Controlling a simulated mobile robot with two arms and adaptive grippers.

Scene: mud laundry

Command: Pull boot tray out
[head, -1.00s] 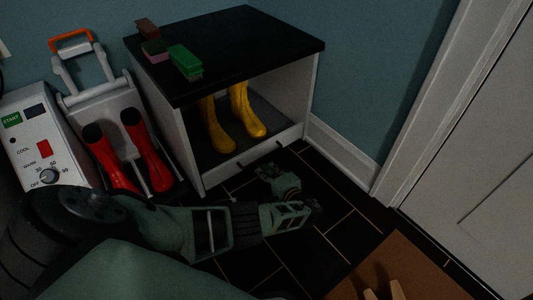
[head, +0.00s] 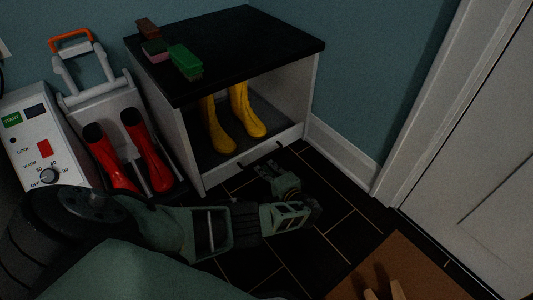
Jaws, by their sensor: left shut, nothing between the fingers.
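The boot tray (head: 232,155) is the dark grey floor under the yellow boots (head: 216,127), inside a white open-fronted cabinet with a black top (head: 240,52). Its low white front carries a dark handle (head: 262,152). My left arm reaches in from the lower left. My left gripper (head: 268,168) is in front of the tray front, close to the handle; I cannot tell whether it touches. It is shut with nothing in it. My right gripper is not in view.
Green, pink and brown brushes (head: 184,60) lie on the cabinet top. Red boots (head: 148,157) stand on a white rack at left, beside a panel with a dial (head: 48,176). A brown mat (head: 405,270) lies at lower right.

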